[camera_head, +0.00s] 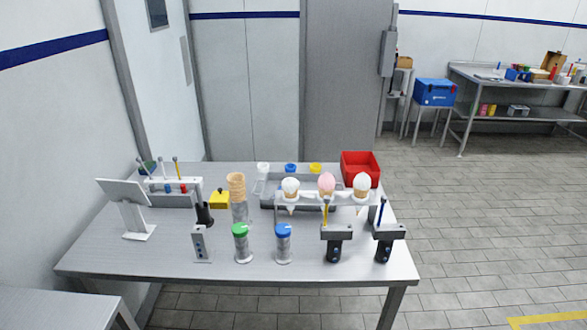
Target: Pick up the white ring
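A small white piece (263,168) stands at the back of the grey table, left of a similar blue piece (291,168) and a yellow piece (315,168). It is the likeliest white ring, but it is too small to tell whether it is ring-shaped. A grey tray and rack are in front of it. Neither of my grippers shows in the head view.
The table (160,258) also holds stacked cones (237,186), a rack (345,197) with three ice cream cones, a red bin (360,168), green-lidded (240,230) and blue-lidded (283,230) jars, and two black-based holders (333,255) at front right.

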